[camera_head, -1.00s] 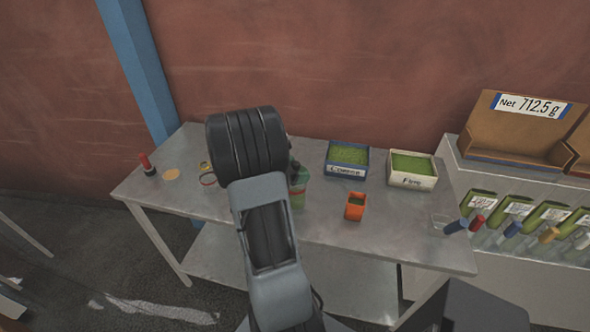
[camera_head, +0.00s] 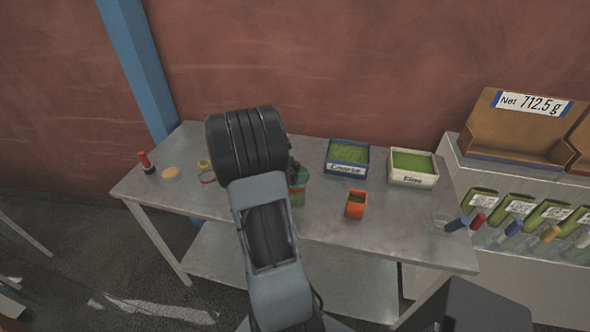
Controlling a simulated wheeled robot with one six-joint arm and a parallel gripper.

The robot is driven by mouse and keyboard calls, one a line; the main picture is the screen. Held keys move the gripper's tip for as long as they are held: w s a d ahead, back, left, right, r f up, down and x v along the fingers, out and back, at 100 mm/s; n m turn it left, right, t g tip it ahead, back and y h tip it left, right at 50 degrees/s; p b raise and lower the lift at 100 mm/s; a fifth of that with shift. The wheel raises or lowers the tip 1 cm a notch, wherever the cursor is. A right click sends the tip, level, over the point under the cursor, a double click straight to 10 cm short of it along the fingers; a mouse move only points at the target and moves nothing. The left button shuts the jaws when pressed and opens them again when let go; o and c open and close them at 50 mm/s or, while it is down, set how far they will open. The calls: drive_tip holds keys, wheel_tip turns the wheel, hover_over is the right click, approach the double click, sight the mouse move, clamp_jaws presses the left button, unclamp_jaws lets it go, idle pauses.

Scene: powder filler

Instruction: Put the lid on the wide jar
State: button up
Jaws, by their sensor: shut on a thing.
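A jar with green contents (camera_head: 299,192) stands on the table, partly hidden behind my arm; I cannot tell if it is the wide jar. Only a dark bit of my gripper (camera_head: 294,170) shows past the arm, close above or beside this jar. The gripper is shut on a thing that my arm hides. I cannot make out whether that thing is the lid. A flat tan disc (camera_head: 170,174) lies on the left of the table. A thin red-rimmed ring or dish (camera_head: 208,179) lies nearer my arm, with a small yellow item (camera_head: 203,165) beside it.
A red-and-black upright item (camera_head: 146,163) stands at the left end. A blue-edged Coarse bin (camera_head: 347,170), a cream bin (camera_head: 412,181) and an orange cup (camera_head: 356,211) stand right of my arm. A clear dish (camera_head: 440,221) is near the right end. A rack (camera_head: 520,172) adjoins.

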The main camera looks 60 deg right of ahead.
drive_tip(key=o, duration=0.7)
drive_tip(key=shift+c, duration=0.2)
drive_tip(key=b+v, duration=0.2)
drive_tip(key=v, duration=1.1)
drive_tip(key=shift+w+a+r, duration=0.15)
drive_tip(key=shift+w+a, duration=0.1)
drive_tip(key=shift+a, duration=0.05)
drive_tip(key=s+a+f+m+t+y, duration=0.1)
drive_tip(key=a+f+m+t+y, duration=0.1)
drive_tip(key=a+f+m+y, duration=0.25)
drive_tip(key=s+a+f+m+t+y, duration=0.1)
drive_tip(key=a+m+t+y, duration=0.15)
drive_tip(key=a+m, duration=0.4)
drive_tip(key=a+r+m+t+y, duration=0.1)
drive_tip(key=a+r+t+y, duration=0.1)
drive_tip(key=a, duration=0.5)
drive_tip(key=s+a+r+t+y, duration=0.1)
drive_tip(key=a+r+t+y, duration=0.2)
drive_tip(key=a, duration=0.5)
drive_tip(key=shift+a+r+m+t, duration=0.35)
drive_tip(key=shift+r+m+t, duration=0.1)
drive_tip(key=shift+r, duration=0.45)
